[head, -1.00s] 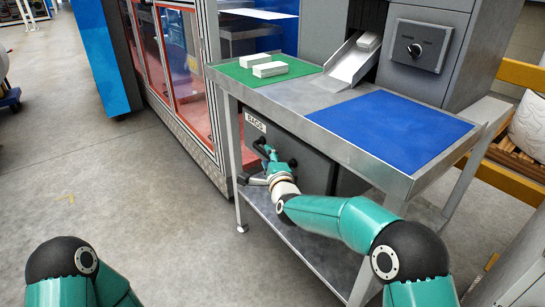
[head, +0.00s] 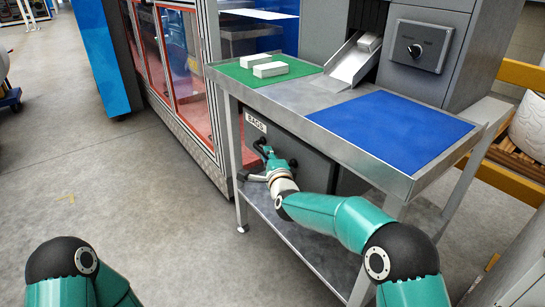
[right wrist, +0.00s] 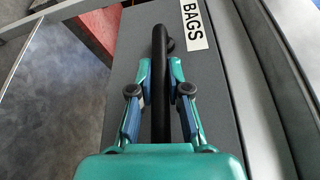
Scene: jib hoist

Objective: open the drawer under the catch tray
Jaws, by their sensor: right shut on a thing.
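The grey drawer (head: 312,168) with a white "BAGS" label (head: 256,123) sits under the steel catch tray (head: 302,98). In the right wrist view the drawer front (right wrist: 225,110) fills much of the picture, with the label (right wrist: 194,22) near the top. My right gripper (head: 263,160) is at the drawer front, shut on the black bar handle. In the right wrist view its fingers (right wrist: 160,75) lie on both sides of the handle (right wrist: 159,48). My left gripper is out of view; only part of that arm shows at bottom left.
The tray top carries a green mat with white blocks (head: 270,70) and a blue mat (head: 390,125). A chute (head: 354,63) comes down behind it. A lower shelf (head: 285,230) and table legs are below the drawer. Open floor (head: 150,190) lies to the left.

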